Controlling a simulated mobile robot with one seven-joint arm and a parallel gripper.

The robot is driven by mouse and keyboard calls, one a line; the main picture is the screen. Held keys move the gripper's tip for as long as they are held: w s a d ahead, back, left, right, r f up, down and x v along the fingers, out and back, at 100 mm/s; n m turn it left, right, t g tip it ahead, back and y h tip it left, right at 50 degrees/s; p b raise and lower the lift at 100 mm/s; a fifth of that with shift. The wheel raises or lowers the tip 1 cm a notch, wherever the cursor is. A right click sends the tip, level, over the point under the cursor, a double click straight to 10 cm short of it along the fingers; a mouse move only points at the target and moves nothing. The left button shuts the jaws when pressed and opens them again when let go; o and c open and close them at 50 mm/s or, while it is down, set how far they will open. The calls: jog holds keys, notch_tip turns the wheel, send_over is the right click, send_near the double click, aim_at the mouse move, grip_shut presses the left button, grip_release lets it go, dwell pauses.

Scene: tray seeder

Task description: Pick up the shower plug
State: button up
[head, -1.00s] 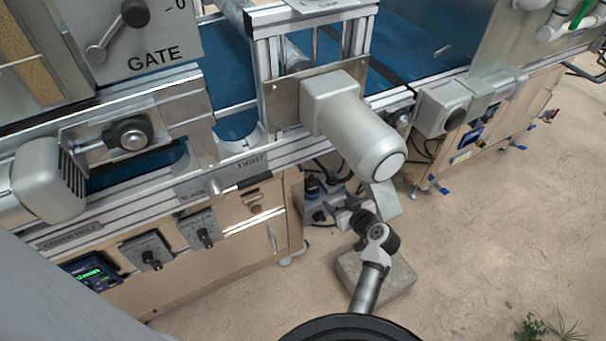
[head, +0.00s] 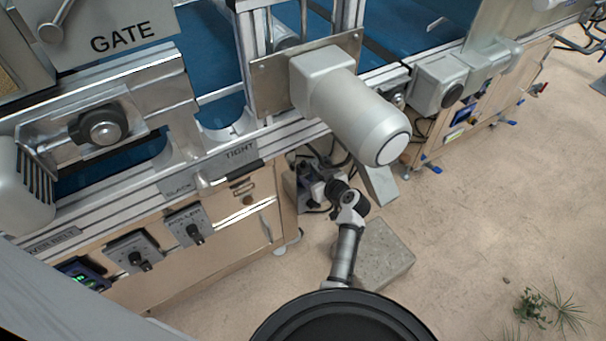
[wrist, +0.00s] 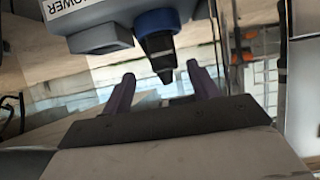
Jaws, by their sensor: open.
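The plug (wrist: 158,45), with a blue collar and a black tapering end, sits in a grey housing (wrist: 100,38) in the wrist view. Part of a label reading "OWER" shows on the housing. My gripper (wrist: 161,76) is open, with its two purple fingers spread. The plug's black end points towards my gripper and appears between the fingertips, with a gap visible on both sides. I cannot tell how deep it lies between them. In the head view my gripper (head: 318,188) is low under the machine, beside the cabinet, and the plug is too small and hidden to make out clearly.
A grey motor (head: 350,108) overhangs my arm. The wooden cabinet (head: 215,225) stands left of my gripper. A stone block (head: 385,255) lies on the floor beside my arm. Hanging cables are close behind. Open floor lies to the right, with plants (head: 540,308).

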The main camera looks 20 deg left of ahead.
aim_at(306, 171)
jog(key=x, duration=0.2)
jog(key=b+x, duration=0.1)
jog(key=x, duration=0.1)
jog(key=shift+s+a, duration=0.15)
jog(key=shift+s, duration=0.1)
jog(key=shift+w+a+f, duration=0.2)
jog(key=shift+w+a, duration=0.15)
jog(key=shift+a, duration=0.1)
jog(key=shift+c, duration=0.4)
jog(key=c, duration=1.1)
jog(key=shift+o, duration=0.2)
jog(key=shift+r, duration=0.2)
